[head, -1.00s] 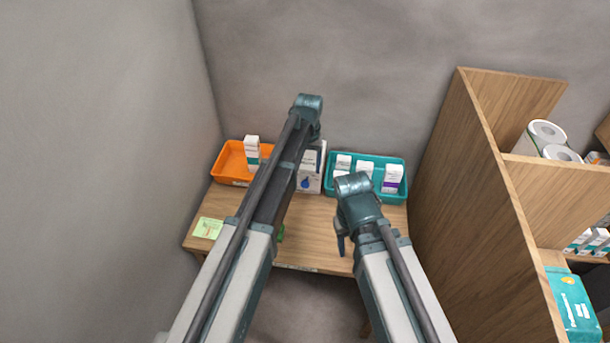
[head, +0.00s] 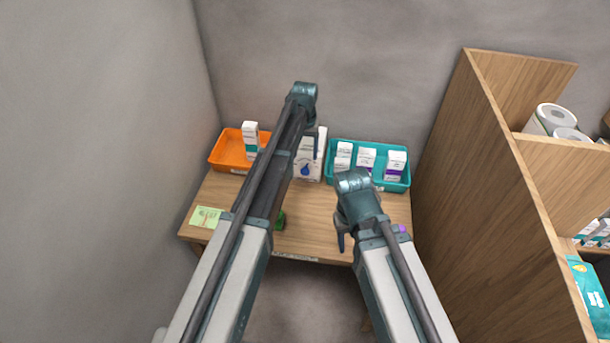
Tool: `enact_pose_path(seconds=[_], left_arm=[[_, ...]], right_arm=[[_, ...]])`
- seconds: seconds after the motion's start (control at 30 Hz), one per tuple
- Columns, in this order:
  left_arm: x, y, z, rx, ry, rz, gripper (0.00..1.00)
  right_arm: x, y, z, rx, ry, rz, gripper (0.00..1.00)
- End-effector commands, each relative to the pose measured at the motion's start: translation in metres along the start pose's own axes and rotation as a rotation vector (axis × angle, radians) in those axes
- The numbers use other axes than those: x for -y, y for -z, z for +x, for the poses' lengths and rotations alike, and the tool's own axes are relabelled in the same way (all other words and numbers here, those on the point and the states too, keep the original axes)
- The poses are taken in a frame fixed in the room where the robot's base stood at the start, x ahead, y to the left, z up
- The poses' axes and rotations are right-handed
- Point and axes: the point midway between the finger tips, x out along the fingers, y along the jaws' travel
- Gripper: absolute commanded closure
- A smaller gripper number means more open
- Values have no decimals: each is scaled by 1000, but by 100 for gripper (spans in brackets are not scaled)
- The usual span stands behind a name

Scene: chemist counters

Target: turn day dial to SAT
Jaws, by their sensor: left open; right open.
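I cannot make out a day dial or any SAT lettering. A white box with a blue drop mark (head: 305,169) stands at the back of the wooden desk (head: 330,222), partly hidden by my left arm. My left gripper (head: 316,145) is over the back of the desk, in front of this box, and mostly hidden behind its own wrist. My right gripper (head: 341,241) points down over the desk's front right part. Both are open, and I see nothing held in either. A small green thing (head: 280,221) shows beside my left arm, mostly hidden.
An orange tray (head: 224,152) with a white box stands back left, a teal tray (head: 398,187) with several boxes back right. A green note (head: 206,217) lies front left. A purple thing (head: 403,228) shows by my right arm. A wooden shelf unit (head: 480,170) borders the right.

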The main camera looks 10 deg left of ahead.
Motion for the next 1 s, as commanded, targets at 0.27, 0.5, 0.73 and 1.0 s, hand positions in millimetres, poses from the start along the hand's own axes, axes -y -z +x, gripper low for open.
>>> enact_pose_path(seconds=[0.27,0.5,0.73,1.0], left_arm=[[0,0,48,0,0,0,31],[0,0,76,0,0,0,31],[0,0,81,0,0,0,31],[0,0,80,0,0,0,47]], right_arm=[[4,3,48,0,0,1,50],[7,4,76,0,0,1,50],[8,5,81,0,0,1,50],[8,5,80,0,0,1,50]])
